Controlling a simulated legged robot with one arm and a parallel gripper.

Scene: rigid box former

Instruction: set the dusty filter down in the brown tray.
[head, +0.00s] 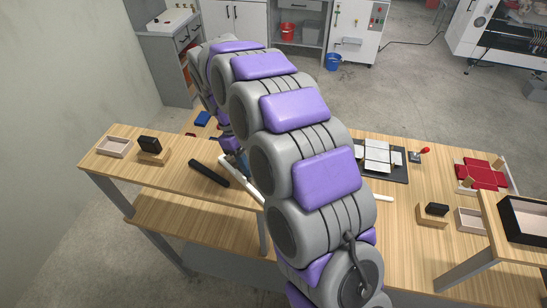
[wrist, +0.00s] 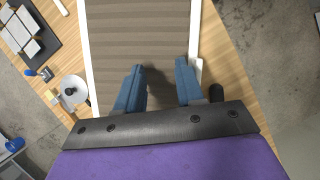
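In the wrist view a large panel with brown-grey pleats and a white frame, which looks like the dusty filter (wrist: 150,22), fills the top middle. My gripper (wrist: 159,66) is over its near part, with two blue fingers apart and pleats and dark shadow showing between them. The filter's near edge is hidden behind my gripper. In the head view my arm hides most of this area; a white frame edge (head: 242,181) shows beside the blue fingers (head: 236,160). I cannot pick out a clearly brown tray.
A pinkish tray (head: 115,147) and a black block on a wooden stand (head: 152,152) are on the left of the bench. A black bar (head: 209,173) lies near the frame edge. On the right are a beige tray (head: 468,221) and a dark-walled box (head: 523,222).

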